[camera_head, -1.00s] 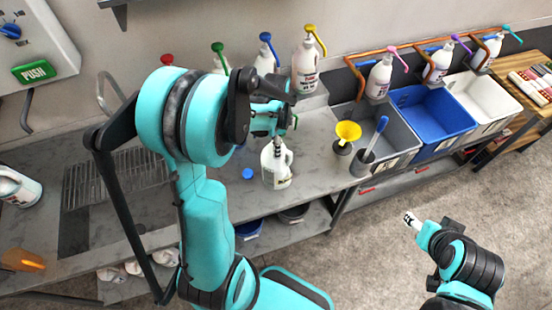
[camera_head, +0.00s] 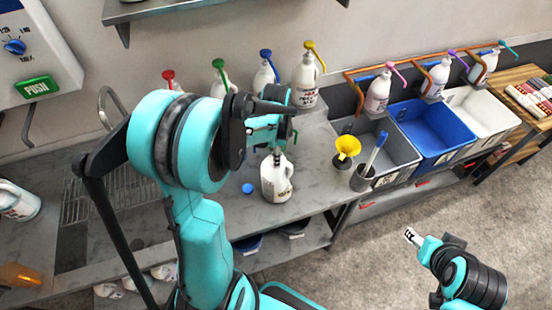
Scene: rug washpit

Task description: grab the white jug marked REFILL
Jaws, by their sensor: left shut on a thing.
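A white jug (camera_head: 276,181) with small dark print stands upright on the grey counter (camera_head: 310,180); the print is too small to read. My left gripper (camera_head: 279,151) reaches down from above and is shut on the jug at its top, by the neck and handle. The arm hides part of the wrist, and the fingers show only small. The jug's base appears to rest on the counter. My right gripper (camera_head: 412,236) is over the floor at the lower right, far from the jug; its fingers are too small to read.
A blue cap (camera_head: 247,188) lies left of the jug. A yellow funnel (camera_head: 346,147) and a grey cup (camera_head: 362,178) stand to its right. Pump bottles (camera_head: 305,80) line the back. Grey, blue (camera_head: 432,130) and white bins stand at right. Another white jug (camera_head: 18,203) is at far left.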

